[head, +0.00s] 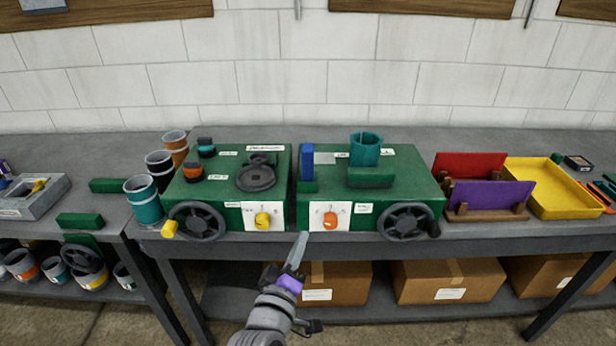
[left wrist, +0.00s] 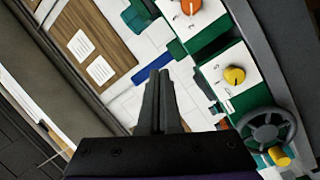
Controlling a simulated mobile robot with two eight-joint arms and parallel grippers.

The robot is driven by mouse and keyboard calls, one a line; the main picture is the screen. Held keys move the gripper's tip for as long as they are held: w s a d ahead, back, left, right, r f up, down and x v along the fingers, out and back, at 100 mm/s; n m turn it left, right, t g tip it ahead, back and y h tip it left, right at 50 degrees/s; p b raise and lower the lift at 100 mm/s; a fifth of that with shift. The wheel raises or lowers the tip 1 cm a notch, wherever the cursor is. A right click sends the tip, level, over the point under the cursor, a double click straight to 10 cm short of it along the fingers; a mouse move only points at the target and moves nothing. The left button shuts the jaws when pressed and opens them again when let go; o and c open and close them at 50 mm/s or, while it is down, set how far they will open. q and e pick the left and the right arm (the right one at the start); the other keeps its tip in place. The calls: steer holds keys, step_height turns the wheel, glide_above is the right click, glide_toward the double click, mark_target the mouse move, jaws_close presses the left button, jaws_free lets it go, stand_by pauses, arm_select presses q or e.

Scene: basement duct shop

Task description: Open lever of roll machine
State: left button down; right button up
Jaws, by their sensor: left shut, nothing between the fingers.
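Two green machines stand side by side on the bench. The left machine (head: 225,190) has a yellow lever knob (head: 262,219) on a white plate and a dark handwheel (head: 197,222). The right machine (head: 400,180) has an orange lever knob (head: 330,220) on a white plate and a handwheel (head: 405,222). I cannot tell which is the roll machine. The left wrist view also shows the yellow knob (left wrist: 234,75) and orange knob (left wrist: 191,7). My left gripper (head: 301,238) is shut and empty, in front of the bench edge, below and between both knobs, apparently touching neither.
Several paint cups (head: 145,200) stand left of the machines. Purple and red panels in a rack (head: 487,216) and a yellow tray (head: 545,205) stand at right. Cardboard boxes (head: 445,280) sit on the lower shelf. The space in front of the bench looks clear.

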mark_target(308, 157)
arm_select(q)
steer(key=r+n+t+y, duration=0.1)
steer(key=n, duration=0.2)
steer(key=w+d+r+n+t+y+b, duration=0.1)
steer(key=n+t+y, duration=0.1)
steer(key=n, duration=0.1)
steer(key=r+n+t+y+b, duration=0.1)
steer(key=n+t, duration=0.1)
steer(key=n, duration=0.1)
steer(key=shift+w+d+r+n+y, duration=0.15)
steer(key=shift+d+n+y, duration=0.15)
steer(key=shift+d+y, duration=0.1)
steer(key=shift+a, duration=0.1)
steer(key=p+x, duration=0.1)
steer(key=x, duration=1.3)
steer(key=shift+p, duration=0.3)
